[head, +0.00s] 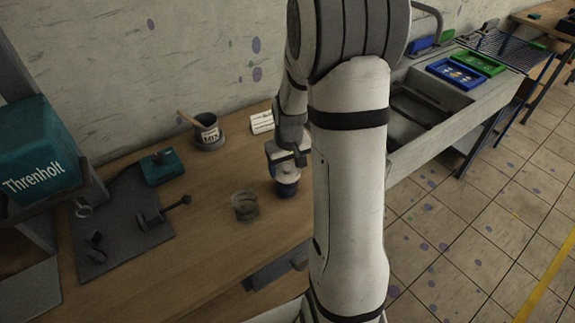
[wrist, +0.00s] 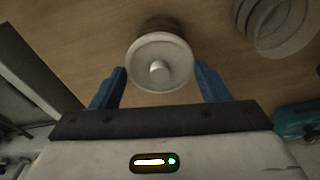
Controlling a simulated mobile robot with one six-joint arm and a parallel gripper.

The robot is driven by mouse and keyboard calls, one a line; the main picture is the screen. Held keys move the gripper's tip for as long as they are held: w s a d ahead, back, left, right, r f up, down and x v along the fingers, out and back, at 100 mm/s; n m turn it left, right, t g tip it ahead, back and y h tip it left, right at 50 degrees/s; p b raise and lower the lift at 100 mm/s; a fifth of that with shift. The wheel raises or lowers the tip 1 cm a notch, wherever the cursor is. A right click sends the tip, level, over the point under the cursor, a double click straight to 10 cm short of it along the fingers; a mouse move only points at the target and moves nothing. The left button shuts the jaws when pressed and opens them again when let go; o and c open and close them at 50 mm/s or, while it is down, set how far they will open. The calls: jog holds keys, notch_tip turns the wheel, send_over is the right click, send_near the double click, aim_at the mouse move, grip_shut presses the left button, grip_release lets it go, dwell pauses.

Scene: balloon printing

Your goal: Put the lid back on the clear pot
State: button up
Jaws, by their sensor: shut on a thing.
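A pale round lid with a knob (wrist: 160,70) is between the blue fingers of my gripper (wrist: 160,82) in the wrist view. My gripper is shut on it at its rim. In the head view my gripper (head: 287,169) is over the wooden table, right of the clear pot. The clear pot (head: 245,207) stands open on the table; it also shows at the upper right of the wrist view (wrist: 282,28). A dark blue round pot (head: 287,189) is directly below my gripper. I cannot tell whether the lid touches it.
A dark MIX pot (head: 208,133) with a stick and a white card (head: 262,122) stand behind. A teal box (head: 157,168) and a grey mat (head: 112,244) with dark tools are left. Bare tabletop (head: 215,265) lies in front of the clear pot.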

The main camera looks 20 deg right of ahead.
dwell(0.3)
jog(key=o, duration=1.2)
jog(key=shift+c, duration=0.2)
jog(key=shift+o, duration=0.7)
jog(key=shift+r, duration=0.1)
jog(key=shift+r+p, duration=2.25)
jog(key=shift+r, duration=1.2)
grip_shut()
jog(key=shift+f, duration=0.35)
